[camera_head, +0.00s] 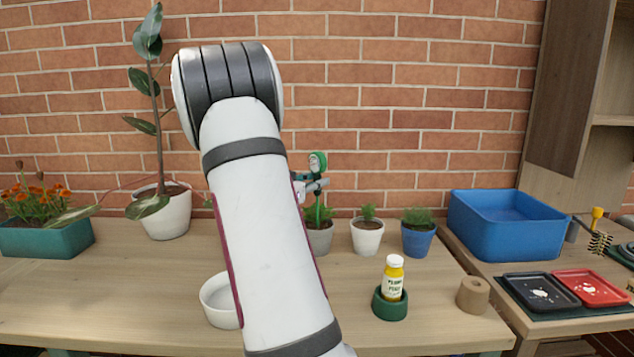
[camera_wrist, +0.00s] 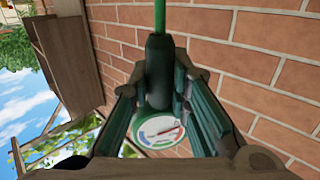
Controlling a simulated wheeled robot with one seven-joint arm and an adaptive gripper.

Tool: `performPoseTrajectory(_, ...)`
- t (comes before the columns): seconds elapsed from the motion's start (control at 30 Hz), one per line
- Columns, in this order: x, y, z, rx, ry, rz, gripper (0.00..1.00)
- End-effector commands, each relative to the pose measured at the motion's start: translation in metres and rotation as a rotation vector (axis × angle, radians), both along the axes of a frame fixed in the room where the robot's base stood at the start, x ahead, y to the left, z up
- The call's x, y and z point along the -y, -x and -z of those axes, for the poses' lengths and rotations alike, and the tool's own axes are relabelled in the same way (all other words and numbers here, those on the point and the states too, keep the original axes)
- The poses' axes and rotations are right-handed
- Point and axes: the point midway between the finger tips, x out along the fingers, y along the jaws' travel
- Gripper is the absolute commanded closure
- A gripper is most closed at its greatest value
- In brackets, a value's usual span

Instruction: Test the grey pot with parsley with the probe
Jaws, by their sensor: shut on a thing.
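My gripper (camera_head: 314,186) is shut on the probe, which has a round green-rimmed dial (camera_head: 318,162) and a thin green rod. The wrist view shows the dark probe handle (camera_wrist: 160,65) between the fingers of my gripper (camera_wrist: 160,85), with the dial face below it in the picture. In the head view the probe is upright, dial on top, above the grey pot (camera_head: 321,241). The pot's left part is hidden behind my arm. Green leaves show at its top around the rod. I cannot tell whether the rod's tip is in the soil.
A white pot (camera_head: 367,238) and a blue pot (camera_head: 417,240) with plants stand close at right. In front are a yellow bottle (camera_head: 392,278) in a green holder (camera_head: 389,307), a brown roll (camera_head: 473,295) and a white bowl (camera_head: 214,306). A blue bin (camera_head: 480,237) stands farther right.

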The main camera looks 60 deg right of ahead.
Motion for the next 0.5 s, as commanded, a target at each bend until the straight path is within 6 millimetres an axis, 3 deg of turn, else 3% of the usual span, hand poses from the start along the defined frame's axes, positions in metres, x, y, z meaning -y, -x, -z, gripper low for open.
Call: performPoseTrajectory(0.5, -0.0002, -0.0006, 0.0044, 0.0, 0.0, -0.001, 1.0)
